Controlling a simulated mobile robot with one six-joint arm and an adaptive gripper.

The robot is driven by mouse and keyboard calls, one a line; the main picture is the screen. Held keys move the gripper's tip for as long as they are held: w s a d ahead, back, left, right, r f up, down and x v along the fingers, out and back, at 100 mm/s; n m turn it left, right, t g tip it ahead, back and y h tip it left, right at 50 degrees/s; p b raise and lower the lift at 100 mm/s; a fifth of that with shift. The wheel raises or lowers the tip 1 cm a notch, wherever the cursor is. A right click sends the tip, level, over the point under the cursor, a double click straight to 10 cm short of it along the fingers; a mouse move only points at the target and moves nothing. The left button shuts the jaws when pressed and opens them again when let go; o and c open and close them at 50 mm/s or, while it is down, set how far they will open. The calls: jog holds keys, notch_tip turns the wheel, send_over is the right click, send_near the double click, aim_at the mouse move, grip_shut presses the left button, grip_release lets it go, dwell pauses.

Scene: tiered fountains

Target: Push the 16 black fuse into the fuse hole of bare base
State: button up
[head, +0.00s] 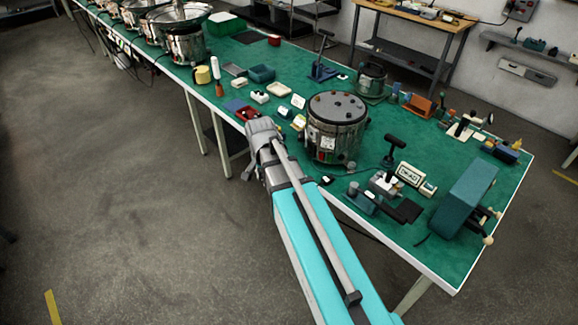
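The bare base (336,142) is a silver drum with a dark, knobbed top and no tiers, standing upright on the green table. Small labels and fittings show low on its near side, but I cannot make out the fuse hole. A small black item (327,180) lies at the table's near edge below the base; I cannot tell whether it is the 16 black fuse. The grey end of my arm, with my gripper (262,129), is left of the base, over the table's near edge. The fingers are not clear, and nothing is visibly held.
The green table (300,55) carries several finished fountains (184,45) at the far left. Trays, small cards and a red bin (246,113) lie near my gripper. A teal box (464,198) and small fixtures crowd the right end. The floor at left is clear.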

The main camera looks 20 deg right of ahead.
jog(key=w+d+f+m+t+h+b, duration=0.4)
jog(key=w+d+f+h+b, duration=0.9)
jog(key=b, duration=1.9)
jog(key=w+f+m+h, duration=0.1)
jog(key=w+m+h, duration=0.1)
jog(key=h, duration=0.2)
jog(key=shift+d, duration=0.4)
jog(key=shift+w+d, duration=0.1)
jog(key=shift+d, duration=0.05)
jog(key=shift+x, duration=2.65)
jog(key=shift+x, duration=1.75)
jog(key=shift+r, duration=0.1)
